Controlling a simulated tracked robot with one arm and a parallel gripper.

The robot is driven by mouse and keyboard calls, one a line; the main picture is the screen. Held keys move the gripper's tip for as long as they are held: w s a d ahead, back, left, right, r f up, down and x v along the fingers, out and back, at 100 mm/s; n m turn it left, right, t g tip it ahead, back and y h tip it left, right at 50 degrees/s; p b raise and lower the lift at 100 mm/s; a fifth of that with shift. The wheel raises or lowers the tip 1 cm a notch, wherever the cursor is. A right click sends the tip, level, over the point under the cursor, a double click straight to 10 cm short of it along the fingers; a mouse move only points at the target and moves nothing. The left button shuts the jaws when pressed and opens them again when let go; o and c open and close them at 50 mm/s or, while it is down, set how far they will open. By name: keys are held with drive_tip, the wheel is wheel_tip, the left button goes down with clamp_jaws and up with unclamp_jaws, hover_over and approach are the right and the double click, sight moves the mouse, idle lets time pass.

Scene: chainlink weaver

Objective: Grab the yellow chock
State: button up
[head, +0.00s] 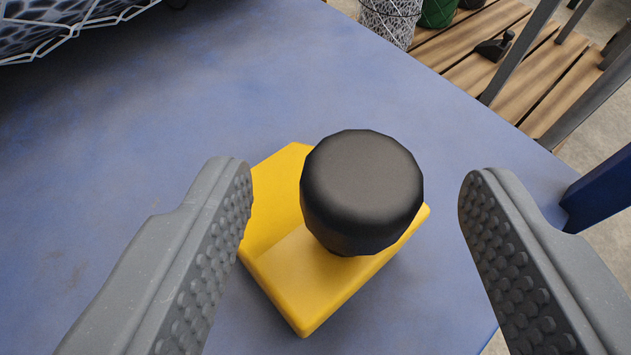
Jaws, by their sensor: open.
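The yellow chock (287,272) sits on a blue surface, below and between the fingers of my gripper (357,195). A black rounded knob (362,190) stands up from its top and hides part of the yellow body. My gripper is open, with one grey studded finger on each side of the knob. The left finger overlaps the chock's left edge in the picture. The right finger is clear of the chock, with blue surface showing between them. I cannot tell how far the fingertips are above the chock.
The blue surface (130,150) is mostly clear around the chock, and its edge runs down the right side. A wire mesh item (60,30) lies at the upper left. Beyond the edge are a slatted wooden platform (480,65), a mesh roll (390,20) and a blue post (605,190).

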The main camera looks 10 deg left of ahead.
drive_tip(key=shift+w, duration=0.1)
clamp_jaws()
idle(0.3)
